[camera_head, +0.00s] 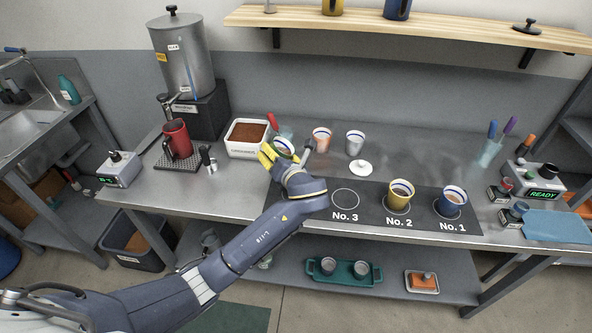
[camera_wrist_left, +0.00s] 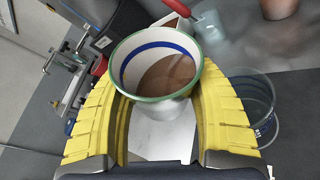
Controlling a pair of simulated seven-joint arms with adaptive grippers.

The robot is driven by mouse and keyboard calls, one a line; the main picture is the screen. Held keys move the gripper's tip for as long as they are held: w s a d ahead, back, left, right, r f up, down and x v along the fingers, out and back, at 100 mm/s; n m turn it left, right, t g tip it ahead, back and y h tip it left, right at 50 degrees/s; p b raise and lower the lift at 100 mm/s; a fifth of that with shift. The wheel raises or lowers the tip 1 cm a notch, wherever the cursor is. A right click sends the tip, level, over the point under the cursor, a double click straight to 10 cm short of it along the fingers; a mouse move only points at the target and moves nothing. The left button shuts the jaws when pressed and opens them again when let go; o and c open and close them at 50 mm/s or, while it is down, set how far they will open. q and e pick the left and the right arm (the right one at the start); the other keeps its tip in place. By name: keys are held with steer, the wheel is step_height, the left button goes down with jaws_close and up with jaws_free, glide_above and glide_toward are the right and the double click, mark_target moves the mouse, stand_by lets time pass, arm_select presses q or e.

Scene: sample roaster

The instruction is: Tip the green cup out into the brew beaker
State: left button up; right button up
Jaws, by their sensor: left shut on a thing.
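My left gripper (camera_head: 275,156), with yellow fingers, is shut on the green cup (camera_head: 284,145) above the middle of the counter. In the left wrist view, the green-rimmed cup (camera_wrist_left: 150,102) sits between both fingers. It has a white inside with a blue line, and brown contents lie toward the right side of its inside. The cup looks tilted; by how much I cannot tell. A clear glass vessel, seemingly the brew beaker (camera_wrist_left: 265,108), stands beyond the right finger in the left wrist view, partly hidden by it. In the head view I cannot make it out clearly behind the gripper. My right gripper is not in view.
A white bin of brown grounds (camera_head: 233,149) is left of the gripper. On the dark mat (camera_head: 372,202) stand a yellow cup (camera_head: 400,196) and a blue cup (camera_head: 451,202); No. 3 is empty.

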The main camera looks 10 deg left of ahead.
arm_select(q)
steer(key=shift+d, duration=0.25)
steer(key=shift+w+d+r+m+y, duration=0.1)
steer(key=shift+r+m+y, duration=0.3)
steer(key=shift+m, duration=0.35)
steer(key=shift+d+r+m+y, duration=0.1)
steer(key=shift+r+m+y, duration=0.3)
steer(key=shift+m, duration=0.35)
stand_by(2.2)
steer(key=shift+f+m+t+y, duration=0.3)
steer(key=shift+m+y, duration=0.1)
steer(key=shift+m, duration=0.4)
stand_by(2.1)
steer(key=shift+w+r+m, duration=0.1)
steer(key=shift+r+m, duration=0.05)
steer(key=shift+m, duration=0.15)
stand_by(0.9)
